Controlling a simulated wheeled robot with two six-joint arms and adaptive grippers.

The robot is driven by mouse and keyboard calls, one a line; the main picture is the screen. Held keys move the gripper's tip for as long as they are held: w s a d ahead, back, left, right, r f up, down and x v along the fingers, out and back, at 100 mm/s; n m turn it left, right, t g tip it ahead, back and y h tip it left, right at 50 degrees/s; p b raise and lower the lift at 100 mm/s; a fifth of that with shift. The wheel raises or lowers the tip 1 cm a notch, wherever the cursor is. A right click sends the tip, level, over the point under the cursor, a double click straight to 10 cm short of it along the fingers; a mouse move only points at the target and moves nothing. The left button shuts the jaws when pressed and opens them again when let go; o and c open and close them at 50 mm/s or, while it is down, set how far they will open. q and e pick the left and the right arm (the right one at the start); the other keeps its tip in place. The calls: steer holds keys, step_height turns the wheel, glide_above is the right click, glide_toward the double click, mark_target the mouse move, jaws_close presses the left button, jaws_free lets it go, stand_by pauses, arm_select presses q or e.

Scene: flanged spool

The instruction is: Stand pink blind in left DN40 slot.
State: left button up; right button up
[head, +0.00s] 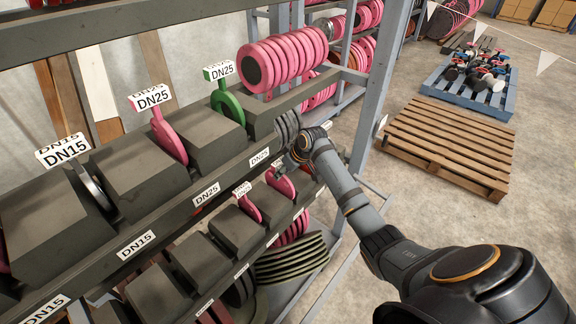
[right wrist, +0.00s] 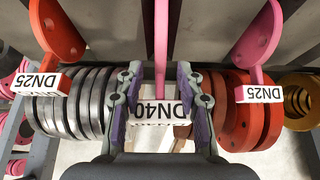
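A pink blind (right wrist: 161,40) with a white DN40 tag (right wrist: 160,111) shows edge-on in the middle of the right wrist view, between dark blocks. My right gripper (right wrist: 161,108) is open, with its purple-padded fingers on either side of the tag. I see no finger closed on the thin pink handle. In the head view my right gripper (head: 287,158) is at the right end of the lower rack row, just above a pink blind (head: 281,184). The gripper partly hides that blind. Which slot is the left DN40 slot cannot be read. My left gripper is not in view.
A red DN25 blind (right wrist: 58,30) and a pink DN25 blind (right wrist: 257,35) flank the gripper. Silver discs (right wrist: 72,105) and red flanges (right wrist: 247,115) lie beyond. A rack upright (head: 380,90) stands close to my right arm. A wooden pallet (head: 450,140) lies on the floor.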

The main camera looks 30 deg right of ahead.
steer(key=v, duration=0.8)
stand_by(0.5)
